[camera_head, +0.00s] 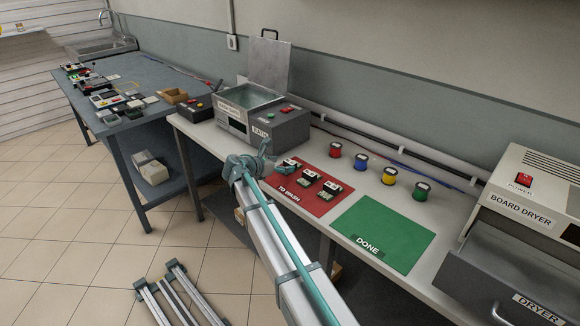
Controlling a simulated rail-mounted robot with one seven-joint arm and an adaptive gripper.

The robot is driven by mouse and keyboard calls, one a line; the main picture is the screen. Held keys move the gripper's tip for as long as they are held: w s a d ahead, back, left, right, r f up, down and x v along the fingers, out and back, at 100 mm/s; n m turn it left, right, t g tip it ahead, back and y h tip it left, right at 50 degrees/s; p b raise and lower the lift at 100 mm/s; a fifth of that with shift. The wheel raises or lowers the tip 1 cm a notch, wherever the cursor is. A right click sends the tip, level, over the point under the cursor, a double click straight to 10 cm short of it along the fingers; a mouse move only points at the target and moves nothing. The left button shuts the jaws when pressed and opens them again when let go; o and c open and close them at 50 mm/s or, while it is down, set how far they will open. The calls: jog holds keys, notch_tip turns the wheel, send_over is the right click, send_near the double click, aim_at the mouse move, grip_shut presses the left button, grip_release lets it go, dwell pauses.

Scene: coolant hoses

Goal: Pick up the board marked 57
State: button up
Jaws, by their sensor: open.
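Several small boards lie in a row on the red "TO WASH" mat (302,203): a right board (331,188), a middle board (311,178) and a left board (290,165). Each has dark and pale parts. Their markings are too small to read, so I cannot tell which is marked 57. My gripper (268,152) shows only in small part at the far end of my arm, by the upper left of the red mat, close to the left board. Its fingers are mostly hidden, and I see nothing held in it.
The bath machine (233,118) stands left of the mat with its lid raised. A green "DONE" mat (385,231) lies empty to the right, before the board dryer (535,210). Several coloured round pots, one of them yellow (389,176), stand behind the mats.

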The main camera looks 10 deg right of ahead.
aim_at(287, 163)
jog(key=x, duration=0.4)
jog(key=shift+w+d+f, duration=0.15)
jog(key=shift+w+d, duration=0.05)
jog(key=shift+d, duration=0.05)
jog(key=c, duration=1.3)
jog(key=shift+o, duration=0.2)
